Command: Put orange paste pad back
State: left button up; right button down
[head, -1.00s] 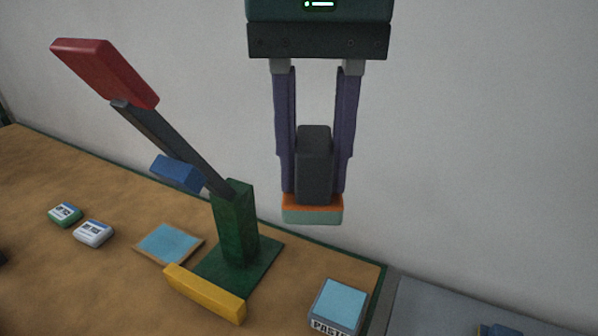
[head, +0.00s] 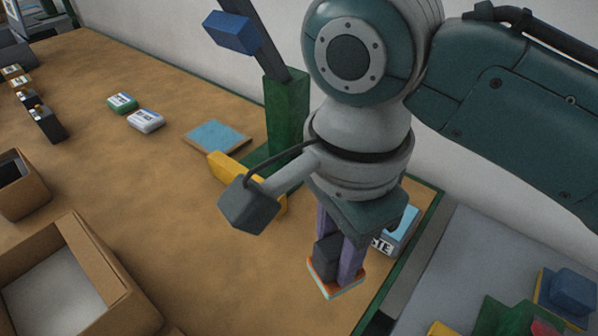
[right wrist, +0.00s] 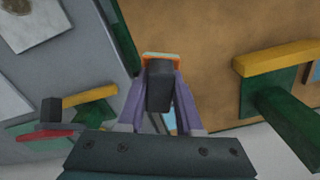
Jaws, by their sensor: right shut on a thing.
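The orange paste pad (head: 335,284) has a dark grey block handle (head: 325,258), an orange layer and a pale underside. My right gripper (head: 340,262) points down and is shut on the handle, near the table's right edge. In the right wrist view the pad (right wrist: 160,57) sits between the fingertips (right wrist: 160,78). A blue-topped box marked PASTE (head: 403,226) stands just behind the gripper, partly hidden by it. I cannot tell whether the pad touches the table. My left gripper is out of view.
A green stand (head: 287,105) with a lever and yellow bar (head: 224,167) stands left of my arm, beside a flat blue pad (head: 216,134). Cardboard boxes (head: 90,260) are at the front left. A grey table (head: 440,275) with another stand adjoins on the right.

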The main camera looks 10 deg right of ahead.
aim_at(333, 278)
notch_tip(333, 278, down, 6)
jog(key=shift+r+b, duration=0.1)
jog(key=shift+b, duration=0.6)
notch_tip(333, 278, down, 3)
jog(key=shift+r+b, duration=0.15)
jog(key=shift+b, duration=0.4)
jog(key=shift+f, duration=0.45)
jog(key=shift+f, duration=0.2)
jog(key=c, duration=0.6)
grip_release()
